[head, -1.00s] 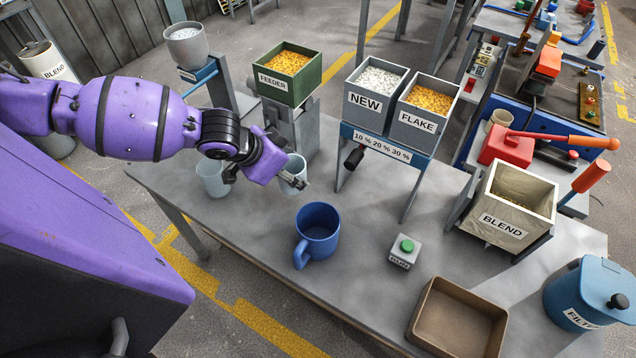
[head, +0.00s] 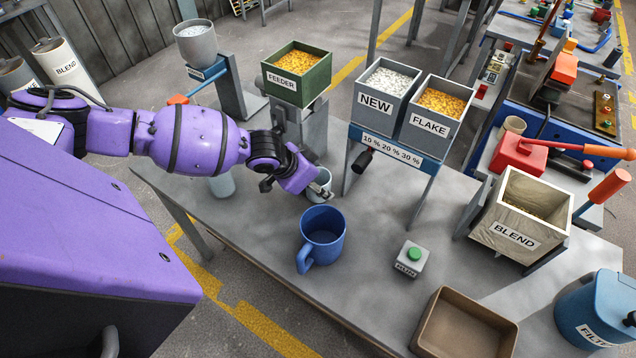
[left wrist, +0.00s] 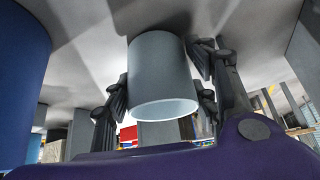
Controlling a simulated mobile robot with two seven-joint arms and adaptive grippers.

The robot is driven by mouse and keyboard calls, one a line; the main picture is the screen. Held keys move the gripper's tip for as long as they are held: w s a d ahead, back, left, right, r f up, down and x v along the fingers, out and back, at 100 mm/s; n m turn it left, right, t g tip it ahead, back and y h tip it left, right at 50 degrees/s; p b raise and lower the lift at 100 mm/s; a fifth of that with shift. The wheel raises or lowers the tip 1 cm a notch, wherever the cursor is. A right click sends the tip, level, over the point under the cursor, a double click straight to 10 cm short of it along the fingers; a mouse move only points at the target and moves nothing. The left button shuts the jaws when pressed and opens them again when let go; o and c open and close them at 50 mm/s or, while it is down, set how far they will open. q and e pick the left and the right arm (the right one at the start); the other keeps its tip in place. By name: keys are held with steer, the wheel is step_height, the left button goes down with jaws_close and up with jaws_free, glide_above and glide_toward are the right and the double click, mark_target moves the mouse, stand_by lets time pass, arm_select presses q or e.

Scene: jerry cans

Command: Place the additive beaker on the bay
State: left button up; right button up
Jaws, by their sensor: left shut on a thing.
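My left gripper (head: 322,192) is shut on a pale grey-blue beaker (head: 319,184), in front of the feeder stand and just behind the blue mug (head: 322,238). In the left wrist view the beaker (left wrist: 160,75) sits between the two dark fingers (left wrist: 160,88), its open rim facing the bottom of the picture. A second pale beaker (head: 221,185) stands on the table to the left, partly hidden by my arm. I cannot tell which spot is the bay, nor whether the held beaker touches the table. My right gripper is not in view.
The green feeder bin (head: 296,75) stands behind the gripper. The rack with the NEW bin (head: 377,103) and FLAKE bin (head: 430,124) is to the right. A button box (head: 409,258), brown tray (head: 464,325) and BLEND bin (head: 513,238) stand farther right. Bare table (head: 370,215) lies between.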

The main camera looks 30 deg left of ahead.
arm_select(q)
steer(key=shift+f, duration=0.15)
steer(key=o, duration=1.1)
steer(key=shift+o, duration=0.2)
